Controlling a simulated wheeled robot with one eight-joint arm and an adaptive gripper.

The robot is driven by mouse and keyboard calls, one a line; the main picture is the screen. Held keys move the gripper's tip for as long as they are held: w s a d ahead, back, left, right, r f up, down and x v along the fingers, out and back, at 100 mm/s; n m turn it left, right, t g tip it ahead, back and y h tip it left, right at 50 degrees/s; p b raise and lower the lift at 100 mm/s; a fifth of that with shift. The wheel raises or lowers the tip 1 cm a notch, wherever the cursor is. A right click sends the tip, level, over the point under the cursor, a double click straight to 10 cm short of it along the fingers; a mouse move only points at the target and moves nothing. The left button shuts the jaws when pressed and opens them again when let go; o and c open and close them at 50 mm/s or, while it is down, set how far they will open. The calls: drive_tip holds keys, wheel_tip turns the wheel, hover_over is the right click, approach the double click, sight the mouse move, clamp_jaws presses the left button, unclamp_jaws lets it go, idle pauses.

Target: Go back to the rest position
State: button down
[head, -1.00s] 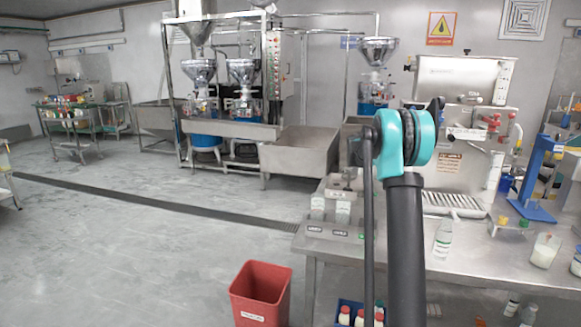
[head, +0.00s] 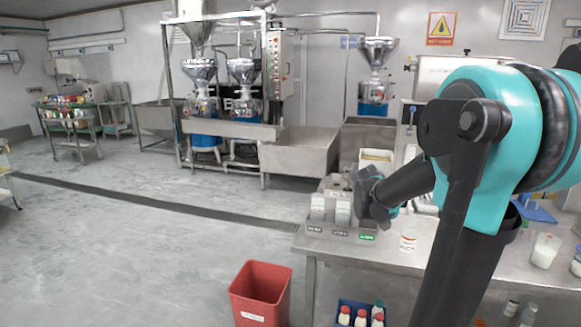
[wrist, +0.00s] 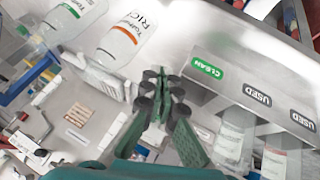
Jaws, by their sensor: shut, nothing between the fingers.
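My gripper (wrist: 163,88) is shut and empty in the wrist view. Its dark green fingers stand over the steel bench, between white bottles and a labelled steel tray. In the head view my arm reaches left over the bench, with its dark wrist near the tray; the fingertips cannot be made out there.
The tray (wrist: 238,82), marked CLEAN and USED, lies close to the right of my fingers; it also shows in the head view (head: 326,231). A bottle with an orange stripe (wrist: 121,40) stands close by. A red bin (head: 260,294) stands on the floor; open floor is left.

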drive_tip(key=s+a+f+n+t+y, duration=0.2)
drive_tip(key=s+a+f+y, duration=0.3)
drive_tip(key=s+a, duration=0.55)
drive_tip(key=s+a+f+g, duration=0.1)
drive_tip(key=s+f+g, duration=0.2)
drive_tip(key=s+f, duration=0.4)
drive_tip(key=s, duration=0.4)
drive_tip(key=shift+s+a+f+y, duration=0.2)
drive_tip(key=shift+s+f+y, duration=0.1)
drive_tip(key=shift+f, duration=0.05)
drive_tip(key=shift+w+r, duration=0.1)
